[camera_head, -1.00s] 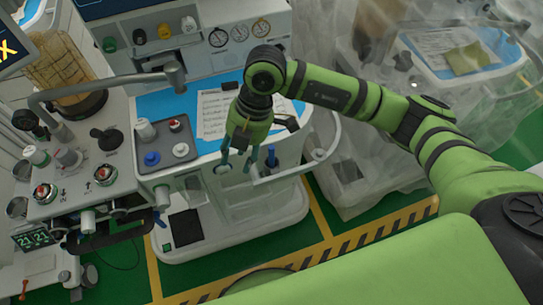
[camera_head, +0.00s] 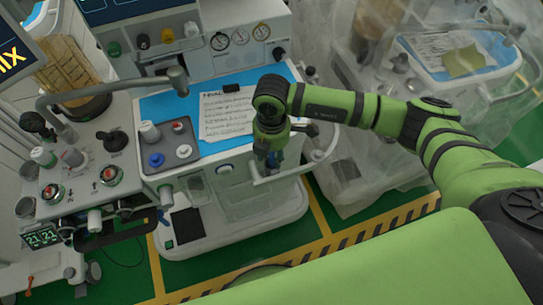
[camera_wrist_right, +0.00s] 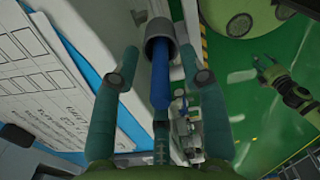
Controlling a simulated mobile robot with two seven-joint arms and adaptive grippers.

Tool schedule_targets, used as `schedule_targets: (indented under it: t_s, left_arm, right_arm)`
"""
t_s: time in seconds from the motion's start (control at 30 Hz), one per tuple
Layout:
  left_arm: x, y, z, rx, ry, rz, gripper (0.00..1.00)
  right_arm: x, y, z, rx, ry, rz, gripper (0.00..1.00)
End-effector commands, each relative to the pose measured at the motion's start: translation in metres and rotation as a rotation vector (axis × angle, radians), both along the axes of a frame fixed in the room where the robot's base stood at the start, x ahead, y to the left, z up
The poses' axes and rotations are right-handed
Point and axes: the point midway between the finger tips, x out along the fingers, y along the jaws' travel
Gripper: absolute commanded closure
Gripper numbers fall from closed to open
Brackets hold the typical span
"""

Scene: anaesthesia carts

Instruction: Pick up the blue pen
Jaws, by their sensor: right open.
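In the right wrist view the blue pen (camera_wrist_right: 160,82) sticks out of a dark grey cup (camera_wrist_right: 160,46) toward the camera. My right gripper (camera_wrist_right: 159,60) is open, with one teal finger on each side of the pen and a gap to it on both sides. In the head view my right gripper (camera_head: 270,158) points down at the front right corner of the cart's worktop, and the pen cannot be made out there. A green arm with a small gripper (camera_wrist_right: 266,72), seemingly my left one, shows far off in the right wrist view; its jaw state is unclear.
A written sheet (camera_head: 226,112) lies on the blue worktop (camera_head: 165,105), left of my right gripper. A grey tray (camera_head: 184,152) with knobs is further left. A curved rail (camera_head: 290,172) runs close by the gripper. A plastic-covered cart (camera_head: 385,150) stands at the right.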

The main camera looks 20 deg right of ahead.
Motion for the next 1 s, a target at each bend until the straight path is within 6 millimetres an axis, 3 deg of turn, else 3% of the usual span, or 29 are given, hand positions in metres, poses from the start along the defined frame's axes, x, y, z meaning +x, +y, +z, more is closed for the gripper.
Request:
schedule_targets:
  t_s: [0.07, 0.1, 0.2, 0.67, 0.97, 1.0]
  left_arm:
    - [0.0, 0.0, 0.0, 0.0, 0.0, 0.0, 0.45]
    - [0.0, 0.0, 0.0, 0.0, 0.0, 0.0, 0.45]
    - [0.0, 0.0, 0.0, 0.0, 0.0, 0.0, 0.45]
    - [0.0, 0.0, -0.002, 0.0, -0.001, 0.0, 0.45]
    - [0.0, 0.0, -0.017, 0.0, -0.001, -0.001, 0.45]
    - [0.0, -0.001, -0.018, -0.001, -0.001, -0.001, 0.45]
  right_arm:
    - [0.0, 0.0, 0.0, 0.0, 0.0, 0.0, 0.56]
    - [0.0, 0.0, 0.0, 0.0, 0.0, 0.0, 0.72]
    - [0.0, 0.0, 0.0, 0.001, 0.0, 0.0, 1.0]
    - [0.0, 0.0, 0.004, 0.001, 0.0, 0.0, 1.0]
    - [0.001, 0.0, 0.041, 0.003, -0.005, 0.001, 1.0]
    - [-0.004, -0.009, 0.044, -0.001, -0.001, -0.002, 1.0]
